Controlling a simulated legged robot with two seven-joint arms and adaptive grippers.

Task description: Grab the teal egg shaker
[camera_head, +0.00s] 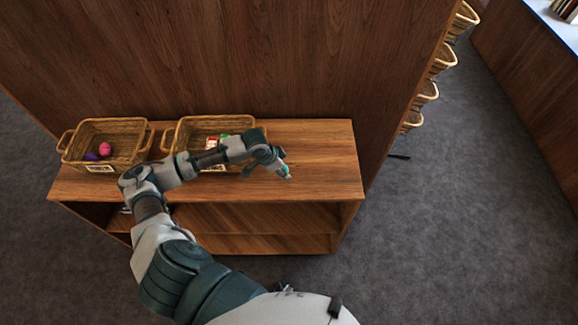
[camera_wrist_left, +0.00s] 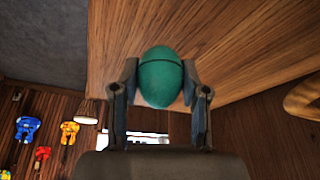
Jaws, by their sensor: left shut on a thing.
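The teal egg shaker (camera_wrist_left: 160,77) sits between the two fingers of my left gripper (camera_wrist_left: 160,85) in the left wrist view, with a dark seam line across it. The gripper is shut on it. In the head view my left gripper (camera_head: 284,172) is over the right part of the wooden shelf top, and a small teal bit of the egg (camera_head: 286,168) shows at its fingertips. Whether the egg touches the shelf top cannot be told. My right gripper is in neither view.
A left wicker basket (camera_head: 68,148) holds a pink and a purple item. A second wicker basket (camera_head: 176,131) with red and green items is partly hidden behind my left arm. The shelf top (camera_head: 325,165) is bare at the right. A tall wooden panel (camera_head: 240,60) stands behind.

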